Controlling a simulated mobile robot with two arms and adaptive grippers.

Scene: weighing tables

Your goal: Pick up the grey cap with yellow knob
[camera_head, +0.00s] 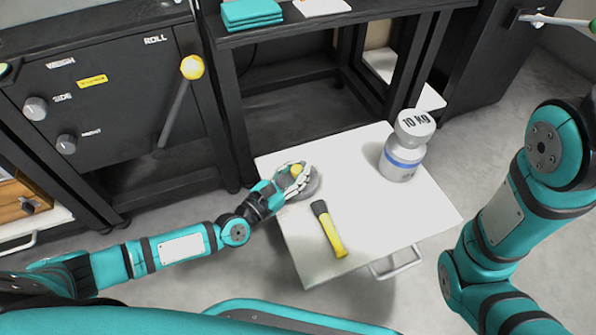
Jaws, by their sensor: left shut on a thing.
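The grey cap with yellow knob (306,188) is at the left edge of the white table (375,222). Its yellow knob (296,169) shows between the fingers of my left gripper (295,176). The left gripper is shut on the cap, and its fingers hide part of it. I cannot tell whether the cap rests on the table or is slightly above it.
A 10 kg weight (403,158) stands at the back right of the white table. A black panel with a yellow-ball lever (192,68) stands at the left. A dark bench (340,22) is behind.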

